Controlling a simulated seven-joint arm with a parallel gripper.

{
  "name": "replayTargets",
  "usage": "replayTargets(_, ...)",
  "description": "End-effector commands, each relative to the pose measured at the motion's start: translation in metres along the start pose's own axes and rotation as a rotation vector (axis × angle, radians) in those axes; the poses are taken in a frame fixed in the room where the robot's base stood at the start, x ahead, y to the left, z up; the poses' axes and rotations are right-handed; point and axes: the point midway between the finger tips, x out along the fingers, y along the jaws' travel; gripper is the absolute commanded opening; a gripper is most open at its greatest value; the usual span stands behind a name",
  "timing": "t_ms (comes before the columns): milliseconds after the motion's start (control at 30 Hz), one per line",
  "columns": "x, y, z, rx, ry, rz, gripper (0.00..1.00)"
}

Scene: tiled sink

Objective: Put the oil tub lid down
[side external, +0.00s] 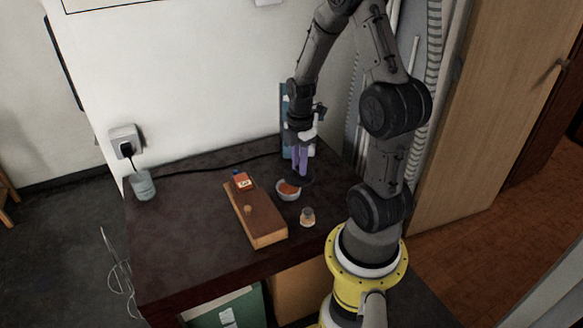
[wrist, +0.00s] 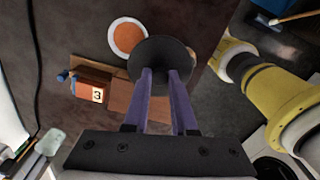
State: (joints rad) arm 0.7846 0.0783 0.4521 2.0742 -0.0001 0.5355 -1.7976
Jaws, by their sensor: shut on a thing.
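A dark, round lid (wrist: 160,60) sits at the fingertips of my gripper (wrist: 165,74) in the wrist view. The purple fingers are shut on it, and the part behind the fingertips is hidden. In the side view my gripper (side external: 300,173) points down over the back right of the dark table, and the lid (side external: 302,181) shows only as a dark shape under the fingers. A pale round tub (side external: 280,196) with orange contents stands just left of the lid. It also shows in the wrist view (wrist: 112,40), beside the lid, uncovered.
A wooden block (side external: 262,225) with a small knob lies left of the tub, with an orange box (side external: 243,182) at its far end. A small cup (side external: 307,217) stands in front right. A glass (side external: 143,185) stands far left. The left front of the table (side external: 185,225) is clear.

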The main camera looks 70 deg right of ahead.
Motion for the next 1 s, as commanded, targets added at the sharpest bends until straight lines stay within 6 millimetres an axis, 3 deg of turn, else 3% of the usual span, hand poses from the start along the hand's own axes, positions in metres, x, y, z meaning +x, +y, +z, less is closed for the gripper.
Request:
replayTargets(200,-0.019,-0.042,-0.010,0.000,0.000,0.001,0.00)
replayTargets(533,-0.032,-0.070,-0.016,0.013,0.000,0.001,0.00)
replayTargets(667,-0.044,-0.051,-0.012,0.029,0.000,0.001,0.00)
replayTargets(1000,-0.067,0.073,-0.009,0.023,0.000,-0.002,0.00)
